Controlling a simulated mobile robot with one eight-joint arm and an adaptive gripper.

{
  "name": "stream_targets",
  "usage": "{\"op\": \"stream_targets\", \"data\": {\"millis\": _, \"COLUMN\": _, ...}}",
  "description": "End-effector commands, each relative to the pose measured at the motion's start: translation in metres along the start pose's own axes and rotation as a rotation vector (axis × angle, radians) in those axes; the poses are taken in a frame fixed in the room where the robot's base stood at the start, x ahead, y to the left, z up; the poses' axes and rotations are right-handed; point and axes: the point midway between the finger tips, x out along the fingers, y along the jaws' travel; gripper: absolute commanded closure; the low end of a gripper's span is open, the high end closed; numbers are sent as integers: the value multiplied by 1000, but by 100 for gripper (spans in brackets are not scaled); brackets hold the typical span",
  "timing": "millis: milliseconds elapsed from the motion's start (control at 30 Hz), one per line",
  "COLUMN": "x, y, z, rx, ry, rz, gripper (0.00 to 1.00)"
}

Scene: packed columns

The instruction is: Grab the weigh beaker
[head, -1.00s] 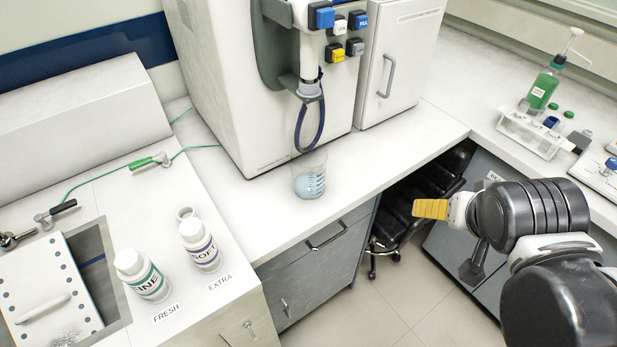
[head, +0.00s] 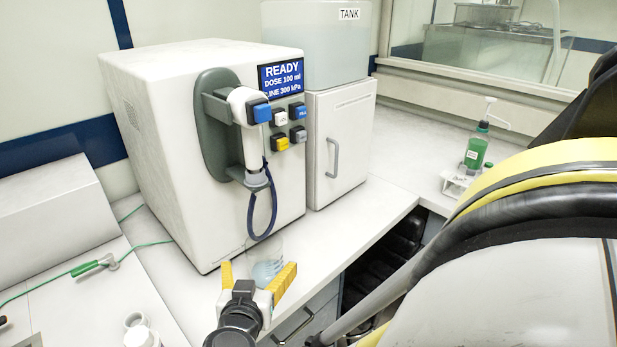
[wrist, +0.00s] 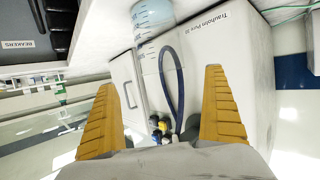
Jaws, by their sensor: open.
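The weigh beaker (head: 266,264) is a clear glass with pale blue liquid and graduation marks. It stands upright on the white counter under the dispenser's spout. My gripper (head: 260,268) is open and empty, its two yellow fingers spread in front of the beaker in the head view. In the wrist view the beaker (wrist: 153,18) is at the top edge, partly cut off, beyond the fingertips of my gripper (wrist: 160,80) and not touched by them. The finger tips partly overlap the beaker's outline in the head view.
The white dispenser (head: 200,150) stands behind the beaker, with a dark blue hose loop (head: 262,212) hanging close above it. Its display (head: 282,77) reads READY. A white cabinet (head: 338,140) stands to the right. The counter's front edge is close to my gripper.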

Motion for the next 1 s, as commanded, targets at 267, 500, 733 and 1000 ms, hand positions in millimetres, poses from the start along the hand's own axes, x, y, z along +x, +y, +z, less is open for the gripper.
{"op": "stream_targets", "data": {"millis": 267, "x": 43, "y": 1, "z": 0, "rx": 1, "ry": -1, "rz": 4, "gripper": 0}}
{"op": "stream_targets", "data": {"millis": 500, "x": 62, "y": 2, "z": -1, "rx": 2, "ry": -1, "rz": 4, "gripper": 0}}
{"op": "stream_targets", "data": {"millis": 733, "x": 97, "y": 3, "z": -2, "rx": 2, "ry": -2, "rz": 4, "gripper": 0}}
{"op": "stream_targets", "data": {"millis": 1000, "x": 99, "y": 2, "z": -4, "rx": 0, "ry": -2, "rz": 2, "gripper": 12}}
